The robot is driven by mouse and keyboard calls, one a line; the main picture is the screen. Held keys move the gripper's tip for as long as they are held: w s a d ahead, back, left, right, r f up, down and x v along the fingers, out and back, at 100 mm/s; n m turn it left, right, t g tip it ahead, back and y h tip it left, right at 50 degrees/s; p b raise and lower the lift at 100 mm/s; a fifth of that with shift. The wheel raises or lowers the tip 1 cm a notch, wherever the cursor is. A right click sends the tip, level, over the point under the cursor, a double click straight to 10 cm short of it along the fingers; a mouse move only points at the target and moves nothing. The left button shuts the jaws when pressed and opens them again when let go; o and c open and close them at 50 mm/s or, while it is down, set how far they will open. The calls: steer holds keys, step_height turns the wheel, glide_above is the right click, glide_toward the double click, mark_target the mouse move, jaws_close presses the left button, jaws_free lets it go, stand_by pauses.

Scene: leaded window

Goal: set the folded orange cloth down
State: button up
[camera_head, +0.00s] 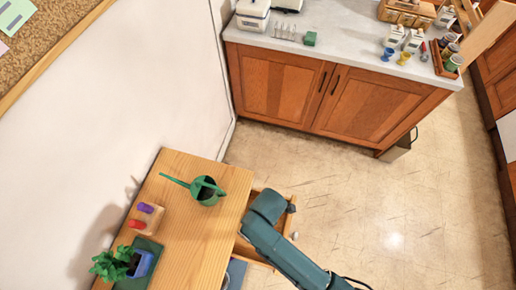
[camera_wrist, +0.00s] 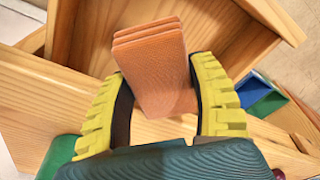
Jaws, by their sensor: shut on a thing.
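The folded orange cloth (camera_wrist: 155,62) stands out in layers between the two yellow-padded fingers of my gripper (camera_wrist: 162,78) in the wrist view. My gripper is shut on it. Beyond the cloth is an open wooden compartment (camera_wrist: 205,20) with raised walls. The cloth's far end overlaps it in the picture; I cannot tell whether they touch. In the head view, my arm reaches to the right edge of the wooden table (camera_head: 195,240); my fingers and the cloth are hidden there.
On the table are a green watering can (camera_head: 205,190), a wooden block with purple and red knobs (camera_head: 146,217) and a potted plant (camera_head: 112,262). A cabinet with a cluttered counter (camera_head: 345,40) stands at the back. Open floor (camera_head: 400,210) lies to the right.

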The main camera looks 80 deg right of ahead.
step_height(320, 180, down, 10)
steer(key=shift+r+b, duration=0.2)
steer(key=shift+b, duration=0.7)
steer(key=shift+f, duration=0.1)
steer(key=o, duration=1)
steer(key=r+p, duration=0.1)
steer(key=r, duration=0.3)
steer(key=r+p, duration=0.1)
steer(key=r, duration=0.3)
steer(key=s+d+r, duration=0.1)
steer(key=r, duration=0.3)
steer(key=shift+r+p, duration=0.1)
steer(key=shift+p, duration=0.3)
